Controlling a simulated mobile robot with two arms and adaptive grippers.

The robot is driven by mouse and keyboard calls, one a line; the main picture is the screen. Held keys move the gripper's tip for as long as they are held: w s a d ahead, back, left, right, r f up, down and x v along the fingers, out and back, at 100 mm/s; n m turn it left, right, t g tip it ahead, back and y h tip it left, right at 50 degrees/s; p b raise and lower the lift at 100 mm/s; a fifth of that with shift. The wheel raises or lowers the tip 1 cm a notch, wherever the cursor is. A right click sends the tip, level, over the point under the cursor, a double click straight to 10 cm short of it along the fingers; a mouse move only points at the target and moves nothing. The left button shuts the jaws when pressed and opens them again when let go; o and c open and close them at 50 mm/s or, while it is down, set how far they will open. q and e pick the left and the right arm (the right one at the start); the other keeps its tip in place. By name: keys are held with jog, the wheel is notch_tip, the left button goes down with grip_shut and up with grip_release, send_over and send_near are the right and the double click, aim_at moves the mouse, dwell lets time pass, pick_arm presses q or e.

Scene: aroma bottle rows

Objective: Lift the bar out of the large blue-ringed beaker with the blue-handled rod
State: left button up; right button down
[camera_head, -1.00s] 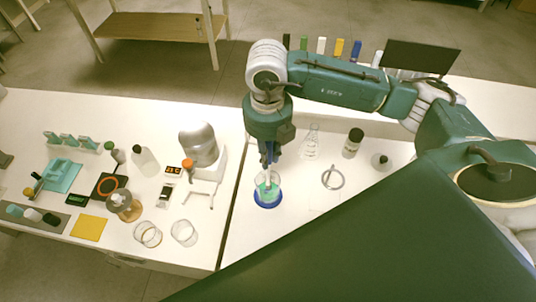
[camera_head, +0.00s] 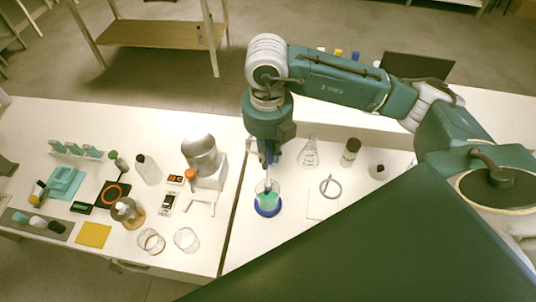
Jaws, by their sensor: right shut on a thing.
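The large blue-ringed beaker (camera_head: 269,209) stands on the right-hand white table near its left edge, with green liquid inside. My right gripper (camera_head: 269,160) is directly above the beaker, pointing down, shut on the blue-handled rod (camera_head: 268,178). The rod hangs roughly upright, its lower part over or inside the beaker mouth; its tip is too small to tell. The blue handle is mostly hidden by the fingers. I cannot make out the bar. My left gripper is not in view.
A conical flask (camera_head: 309,152), a dark-capped bottle (camera_head: 350,152) and a metal ring (camera_head: 330,187) stand right of the beaker. A grey device (camera_head: 201,157) and two empty glass dishes (camera_head: 186,239) are left, across the table gap. My dark body covers the lower right.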

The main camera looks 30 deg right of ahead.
jog(key=shift+r+p, duration=1.7)
jog(key=shift+r, duration=1.35)
